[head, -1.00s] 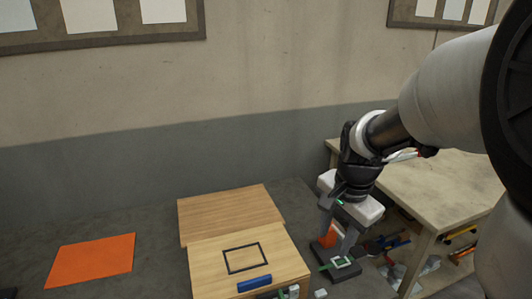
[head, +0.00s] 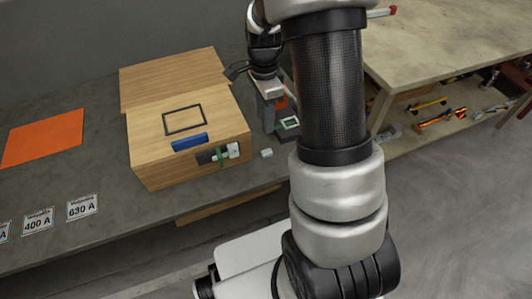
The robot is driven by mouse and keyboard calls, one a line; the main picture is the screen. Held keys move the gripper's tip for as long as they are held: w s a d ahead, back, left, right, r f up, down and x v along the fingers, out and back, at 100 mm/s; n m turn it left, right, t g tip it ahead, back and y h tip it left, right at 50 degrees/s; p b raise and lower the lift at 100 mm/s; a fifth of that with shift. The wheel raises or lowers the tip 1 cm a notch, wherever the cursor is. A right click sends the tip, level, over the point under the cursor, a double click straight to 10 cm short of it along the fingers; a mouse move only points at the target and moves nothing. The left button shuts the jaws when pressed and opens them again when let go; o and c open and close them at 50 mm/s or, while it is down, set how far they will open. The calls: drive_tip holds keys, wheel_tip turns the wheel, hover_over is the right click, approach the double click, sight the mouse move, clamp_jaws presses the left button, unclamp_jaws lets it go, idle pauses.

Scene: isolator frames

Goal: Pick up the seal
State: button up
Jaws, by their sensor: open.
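My gripper (head: 273,110) points down just right of the wooden box, partly hidden by my own arm. Its jaws are apart. An orange-red piece (head: 282,102) shows beside the fingers, and a small dark square with a green and white face (head: 288,123) lies by the fingertips. I cannot tell whether the fingers touch either one. A small white block (head: 266,153) lies alone on the grey bench near the box's front right corner. None of these small pieces can be surely told as the seal at this size.
An orange mat (head: 44,138) and ampere labels (head: 83,207) lie left. A pale workbench (head: 440,45) with tools below stands right.

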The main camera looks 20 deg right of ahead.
drive_tip(key=b, duration=0.2)
hover_over(265, 152)
drive_tip(key=f, duration=0.9)
drive_tip(key=shift+s+a+f, duration=0.15)
drive_tip(key=shift+s+f, duration=0.15)
drive_tip(key=shift+f, duration=0.1)
drive_tip(key=f, duration=0.2)
drive_tip(key=f+b, duration=0.2)
drive_tip(key=f, duration=0.1)
drive_tip(key=shift+w+d+f, duration=0.2)
drive_tip(key=shift+w+f, duration=0.05)
drive_tip(key=shift+f, duration=0.05)
clamp_jaws()
